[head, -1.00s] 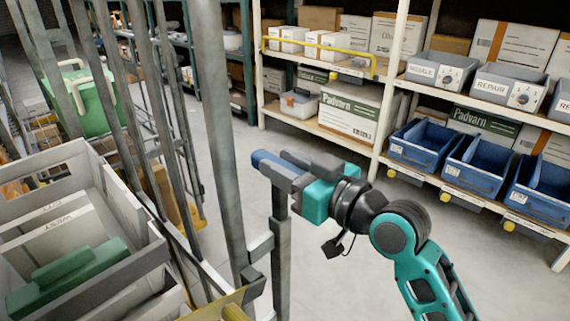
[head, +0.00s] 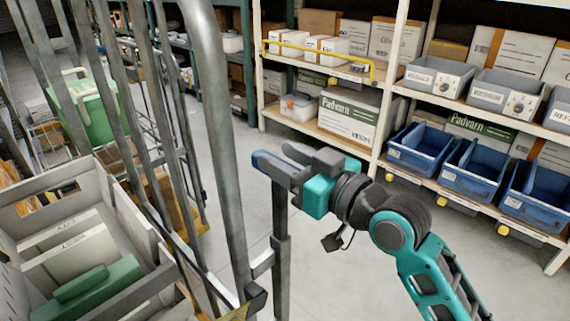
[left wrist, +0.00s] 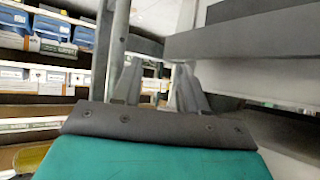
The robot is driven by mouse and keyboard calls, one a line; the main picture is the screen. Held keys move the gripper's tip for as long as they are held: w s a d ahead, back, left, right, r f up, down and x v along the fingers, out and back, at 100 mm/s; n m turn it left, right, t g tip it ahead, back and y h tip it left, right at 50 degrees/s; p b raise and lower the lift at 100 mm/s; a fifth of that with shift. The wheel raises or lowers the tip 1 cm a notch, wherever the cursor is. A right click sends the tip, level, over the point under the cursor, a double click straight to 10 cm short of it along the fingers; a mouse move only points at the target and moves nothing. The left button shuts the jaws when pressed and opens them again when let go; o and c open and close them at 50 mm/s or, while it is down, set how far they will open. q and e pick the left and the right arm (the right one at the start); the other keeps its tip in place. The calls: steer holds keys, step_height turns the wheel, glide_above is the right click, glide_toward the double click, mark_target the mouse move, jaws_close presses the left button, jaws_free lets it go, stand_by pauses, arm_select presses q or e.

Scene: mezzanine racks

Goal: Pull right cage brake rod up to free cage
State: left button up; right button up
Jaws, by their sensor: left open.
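The right cage's brake rod (head: 281,223) is a grey upright with a thinner upper part and a thicker lower part, beside the front cage post (head: 216,130). My right gripper (head: 284,166) is at its top, closed around the grey, blue-ended head of the rod. The fingers partly hide the head. The rod's lower end is out of view. My left gripper shows only in the left wrist view (left wrist: 155,88), with its two fingers apart and nothing seen between them.
The cage (head: 165,110) at left has upright bars and holds a grey crate (head: 120,288) with a green item. A rack (head: 395,90) with blue bins (head: 470,168) and boxes stands at right. Floor (head: 345,265) is clear between.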

steer(key=shift+o, duration=0.9)
steer(key=shift+f, duration=0.25)
steer(key=shift+f, duration=0.1)
steer(key=shift+s+d, duration=0.1)
steer(key=b+v, duration=0.1)
steer(key=v, duration=1.1)
steer(key=shift+s+d, duration=0.2)
